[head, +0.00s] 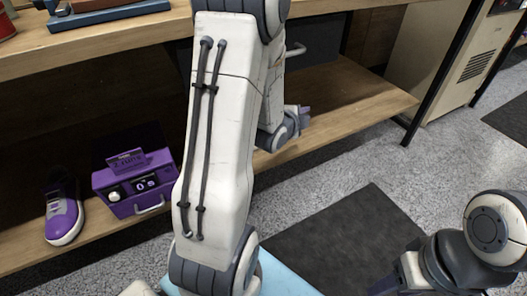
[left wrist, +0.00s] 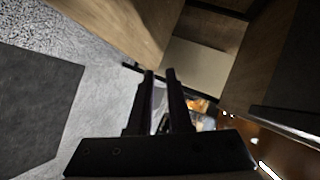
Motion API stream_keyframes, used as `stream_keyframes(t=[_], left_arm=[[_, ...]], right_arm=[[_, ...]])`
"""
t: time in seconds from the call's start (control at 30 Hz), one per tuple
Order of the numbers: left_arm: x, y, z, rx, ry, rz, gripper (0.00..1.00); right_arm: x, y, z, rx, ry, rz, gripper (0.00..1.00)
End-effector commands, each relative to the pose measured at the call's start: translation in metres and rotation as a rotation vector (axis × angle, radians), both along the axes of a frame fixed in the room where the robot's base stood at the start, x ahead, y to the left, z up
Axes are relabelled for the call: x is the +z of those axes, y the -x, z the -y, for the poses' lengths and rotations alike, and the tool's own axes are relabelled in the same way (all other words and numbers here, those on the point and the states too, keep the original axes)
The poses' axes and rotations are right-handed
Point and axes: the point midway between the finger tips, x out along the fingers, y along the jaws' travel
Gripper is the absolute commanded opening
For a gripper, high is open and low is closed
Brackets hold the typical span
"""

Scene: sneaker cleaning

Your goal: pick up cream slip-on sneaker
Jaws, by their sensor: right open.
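I see no cream slip-on sneaker in either view. My left gripper (left wrist: 159,76) shows in the left wrist view with its two dark fingers a narrow gap apart and nothing visible between them. In the head view my left arm crosses the middle and hides much of the shelf, and only part of the left gripper (head: 297,116) shows beyond it, over the lower shelf. My right gripper (head: 388,285) is only partly in view at the bottom edge, low over the floor; nothing is seen in it.
A purple sneaker (head: 63,214) and a purple box-shaped device (head: 134,183) stand on the lower wooden shelf (head: 352,98) at left. The upper shelf (head: 130,38) overhangs them. A beige cabinet (head: 440,55) stands at back right. A dark mat (head: 345,240) lies on open floor.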

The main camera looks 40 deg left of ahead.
Motion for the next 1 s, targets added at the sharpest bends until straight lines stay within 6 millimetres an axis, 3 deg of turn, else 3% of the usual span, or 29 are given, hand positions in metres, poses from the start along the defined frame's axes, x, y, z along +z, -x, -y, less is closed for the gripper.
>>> stream_keyframes(t=[0.03, 0.1, 0.3, 0.4, 0.63, 1.0], left_arm=[[-0.041, 0.002, -0.018, 0.016, -0.038, 0.031, 0.17], [-0.063, 0.006, -0.038, 0.030, -0.099, 0.083, 0.17], [-0.111, 0.022, -0.088, 0.082, -0.265, 0.208, 0.17], [-0.125, 0.031, -0.104, 0.106, -0.326, 0.251, 0.17], [-0.131, 0.036, -0.121, 0.131, -0.393, 0.294, 0.17], [-0.130, -0.008, -0.135, 0.132, -0.393, 0.296, 0.17]], right_arm=[[-0.040, 0.000, 0.000, 0.000, 0.000, 0.000, 0.50], [-0.066, 0.000, 0.000, 0.000, 0.000, 0.000, 0.50], [-0.126, 0.000, 0.000, 0.000, 0.000, 0.000, 0.50], [-0.145, 0.000, 0.000, 0.000, 0.000, 0.000, 0.50], [-0.156, 0.000, 0.000, 0.000, 0.000, 0.000, 0.50], [-0.142, 0.000, 0.000, 0.000, 0.000, 0.000, 0.50]])
